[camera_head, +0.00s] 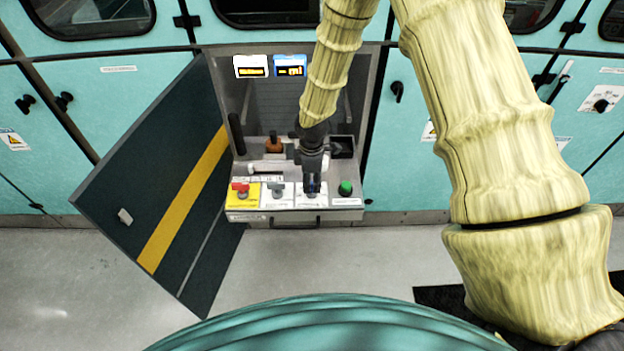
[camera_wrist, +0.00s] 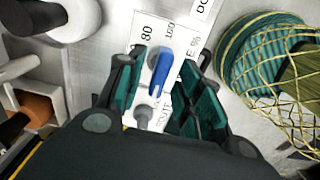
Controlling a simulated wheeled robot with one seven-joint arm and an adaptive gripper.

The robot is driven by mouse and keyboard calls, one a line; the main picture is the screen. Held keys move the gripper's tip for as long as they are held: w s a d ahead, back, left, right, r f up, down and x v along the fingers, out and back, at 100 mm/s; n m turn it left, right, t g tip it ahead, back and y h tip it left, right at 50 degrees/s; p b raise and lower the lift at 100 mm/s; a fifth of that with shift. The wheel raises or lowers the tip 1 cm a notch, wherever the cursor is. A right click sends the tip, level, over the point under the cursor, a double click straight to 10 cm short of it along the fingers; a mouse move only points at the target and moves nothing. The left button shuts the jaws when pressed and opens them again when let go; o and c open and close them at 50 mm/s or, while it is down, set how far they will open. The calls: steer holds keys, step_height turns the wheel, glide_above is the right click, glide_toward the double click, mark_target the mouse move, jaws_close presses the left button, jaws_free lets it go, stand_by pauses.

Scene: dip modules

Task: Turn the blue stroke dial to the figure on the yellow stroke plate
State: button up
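The blue stroke dial (camera_wrist: 161,72) shows in the wrist view as an elongated blue knob on a white plate with a printed percent scale; I can read 80 and 100 beside it. My gripper (camera_wrist: 163,92) is open, with its green-padded fingers on either side of the dial. I cannot tell whether either finger touches it. In the head view my gripper (camera_head: 312,188) is above the panel and hides the dial. Two small plates with yellow areas, a left one (camera_head: 251,67) and a blue-edged right one (camera_head: 290,66), are on the back wall. Their figures are too small to read.
Close by on the panel are a red knob on a yellow plate (camera_head: 240,188), a grey knob (camera_head: 277,190) and a green button (camera_head: 345,188). Behind stand a brown-orange handle (camera_head: 273,143) and a black lever (camera_head: 236,133). The open cabinet door (camera_head: 165,190) is at the left.

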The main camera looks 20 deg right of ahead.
jaws_close()
